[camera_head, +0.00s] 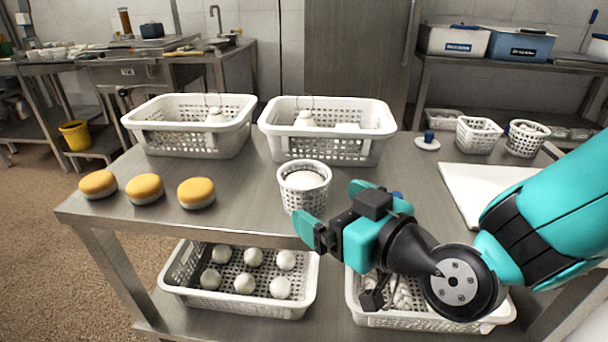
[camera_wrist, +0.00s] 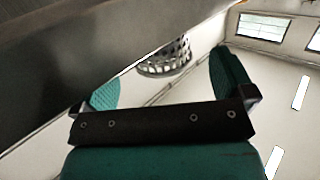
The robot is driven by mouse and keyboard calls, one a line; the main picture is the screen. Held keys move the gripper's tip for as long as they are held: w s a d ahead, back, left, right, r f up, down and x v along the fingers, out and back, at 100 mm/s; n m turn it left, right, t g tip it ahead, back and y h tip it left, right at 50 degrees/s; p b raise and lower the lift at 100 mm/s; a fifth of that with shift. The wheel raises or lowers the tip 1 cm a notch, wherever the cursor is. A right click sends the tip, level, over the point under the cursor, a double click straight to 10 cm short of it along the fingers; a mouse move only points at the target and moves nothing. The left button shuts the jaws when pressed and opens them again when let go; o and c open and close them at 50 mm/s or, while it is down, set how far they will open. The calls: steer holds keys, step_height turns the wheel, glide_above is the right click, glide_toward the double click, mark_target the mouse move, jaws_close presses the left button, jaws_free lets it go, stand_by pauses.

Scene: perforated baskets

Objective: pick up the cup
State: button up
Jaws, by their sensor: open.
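The likeliest cup is a round white perforated cup-like basket (camera_head: 304,187) with something white inside, standing upright near the front edge of the steel table (camera_head: 240,222). It also shows in the wrist view (camera_wrist: 165,62), beyond and between the fingers, partly cut off by the table's edge. My gripper (camera_head: 335,209) has teal fingers, is open and empty, and is in front of the cup, a little to its right. In the wrist view my gripper's fingers (camera_wrist: 165,82) are spread wide apart with nothing between them. I cannot tell the exact gap to the cup.
Several yellow-topped round pieces (camera_head: 144,189) sit left. Two large white baskets (camera_head: 190,145) (camera_head: 322,151) stand behind the cup. A white board (camera_head: 485,187), a blue-knobbed lid (camera_head: 427,143) and two small baskets (camera_head: 478,137) (camera_head: 525,139) are right. Filled baskets (camera_head: 240,303) are on the lower shelf.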

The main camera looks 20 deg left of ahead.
mark_target(320, 199)
steer(key=p+x, duration=0.4)
steer(key=shift+r, duration=0.1)
steer(key=shift+w+a+f+p, duration=0.4)
steer(key=shift+a, duration=0.15)
steer(key=c, duration=0.8)
